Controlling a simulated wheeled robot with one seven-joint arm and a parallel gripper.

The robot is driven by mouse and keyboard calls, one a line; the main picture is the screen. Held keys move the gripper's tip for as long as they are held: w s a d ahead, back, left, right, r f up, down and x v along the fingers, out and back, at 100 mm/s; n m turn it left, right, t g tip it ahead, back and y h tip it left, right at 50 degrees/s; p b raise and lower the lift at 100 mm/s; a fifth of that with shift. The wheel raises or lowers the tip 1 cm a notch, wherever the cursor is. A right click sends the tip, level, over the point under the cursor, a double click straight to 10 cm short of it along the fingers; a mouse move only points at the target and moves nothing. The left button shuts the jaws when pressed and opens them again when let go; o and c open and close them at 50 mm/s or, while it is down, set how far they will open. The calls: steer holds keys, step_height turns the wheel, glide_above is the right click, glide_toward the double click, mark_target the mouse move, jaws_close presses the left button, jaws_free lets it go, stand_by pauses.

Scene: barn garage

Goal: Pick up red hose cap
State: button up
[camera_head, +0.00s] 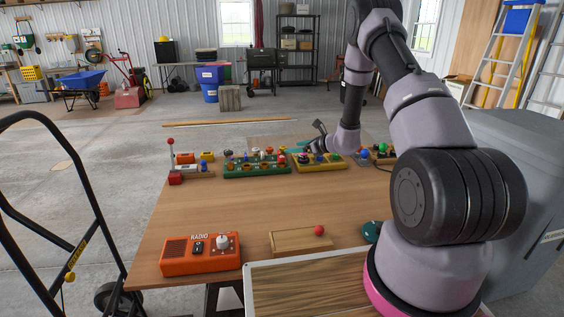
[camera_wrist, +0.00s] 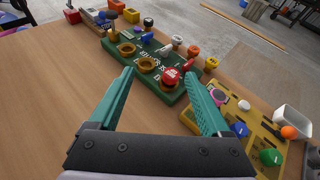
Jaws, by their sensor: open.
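A red round cap (camera_wrist: 170,77) sits on the near right end of a green board (camera_wrist: 150,82) in the wrist view. Brass-coloured rings stand in a row beside it. The board also shows in the head view (camera_head: 257,171), where the cap is too small to tell apart. My gripper (camera_wrist: 160,74) has teal fingers spread apart with nothing between them. In the wrist view the cap appears between the fingertips, nearer the right one; its distance from them is hard to tell. In the head view my gripper (camera_head: 303,145) is beside the board's right end.
A yellow board (camera_wrist: 225,110) with coloured pieces lies right of the green one. A white tray (camera_wrist: 292,121) stands beyond it. An orange radio (camera_head: 201,254) and a wooden block with a red ball (camera_head: 318,230) are nearer. The middle tabletop (camera_head: 230,205) is clear.

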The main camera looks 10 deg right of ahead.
steer(key=m+h, duration=0.1)
steer(key=m, duration=0.1)
glide_toward(284, 158)
steer(key=shift+t, duration=0.3)
steer(key=w+a+f, duration=0.2)
steer(key=shift+w+f, duration=0.25)
steer(key=shift+w, duration=0.05)
steer(key=shift+r+x, duration=0.15)
steer(key=shift+x, duration=1.4)
steer(key=shift+r+x, duration=0.15)
steer(key=shift+x, duration=1.4)
steer(key=shift+w, duration=0.15)
steer(key=shift+c, duration=0.3)
